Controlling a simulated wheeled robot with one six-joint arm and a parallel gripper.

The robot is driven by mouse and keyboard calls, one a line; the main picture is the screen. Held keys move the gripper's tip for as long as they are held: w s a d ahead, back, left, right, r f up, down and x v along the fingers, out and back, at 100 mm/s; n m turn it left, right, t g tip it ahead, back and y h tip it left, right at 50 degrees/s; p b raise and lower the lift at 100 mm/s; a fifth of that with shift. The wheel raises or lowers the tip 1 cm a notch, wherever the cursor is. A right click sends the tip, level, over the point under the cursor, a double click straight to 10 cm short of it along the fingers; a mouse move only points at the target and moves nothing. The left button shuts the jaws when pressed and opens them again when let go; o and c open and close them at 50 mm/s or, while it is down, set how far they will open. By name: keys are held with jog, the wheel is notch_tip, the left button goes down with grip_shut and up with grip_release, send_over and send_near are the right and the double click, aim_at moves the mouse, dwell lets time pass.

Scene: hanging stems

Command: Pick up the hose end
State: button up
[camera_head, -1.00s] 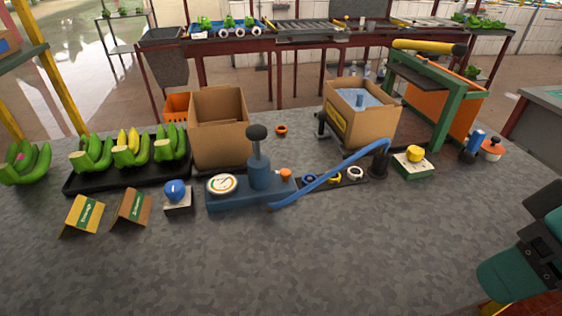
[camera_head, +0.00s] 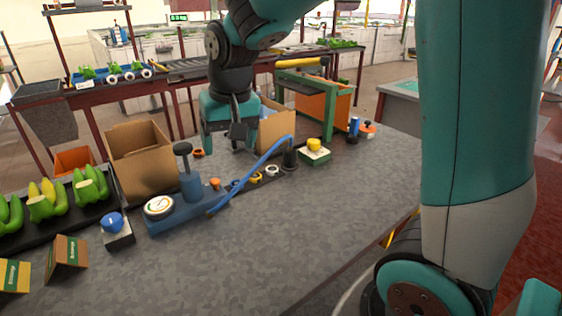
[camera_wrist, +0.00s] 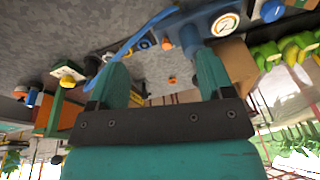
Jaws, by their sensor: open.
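The blue hose (camera_head: 250,172) runs from the foot of the blue hand pump (camera_head: 190,187) up to a dark upright holder (camera_head: 289,158). Its upper end bends down at the holder, and I cannot tell whether the tip sits inside. My gripper (camera_head: 229,150) is above the table, left of the holder and behind the hose, pointing down. In the wrist view my gripper (camera_wrist: 164,62) has its two teal fingers wide apart, with nothing held between them. The hose (camera_wrist: 146,38) shows there beyond the left fingertip.
Coloured rings (camera_head: 256,178) lie by the hose. A yellow-topped box (camera_head: 314,152) stands right of the holder. An open carton (camera_head: 140,165) and another carton (camera_head: 277,128) stand behind, with a green frame (camera_head: 329,108) at the back. The front right of the table is clear.

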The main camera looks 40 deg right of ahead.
jog(key=w+d+f+m+h, duration=0.3)
jog(key=w+d+m, duration=0.4)
jog(key=w+d, duration=0.45)
jog(key=m+g+h+b, duration=0.1)
jog(key=m+h, duration=0.1)
jog(key=m, duration=0.3)
send_near(289, 151)
jog(key=shift+m, duration=0.5)
jog(key=p+x, duration=0.1)
jog(key=x, duration=0.6)
jog(key=shift+r+p, duration=0.1)
jog(key=shift+p, duration=0.3)
jog(key=shift+p+x, duration=0.85)
jog(key=shift+x, duration=2.1)
jog(key=shift+a, duration=0.1)
jog(key=c, duration=1.1)
jog(key=shift+c, duration=0.2)
jog(key=shift+r, duration=0.15)
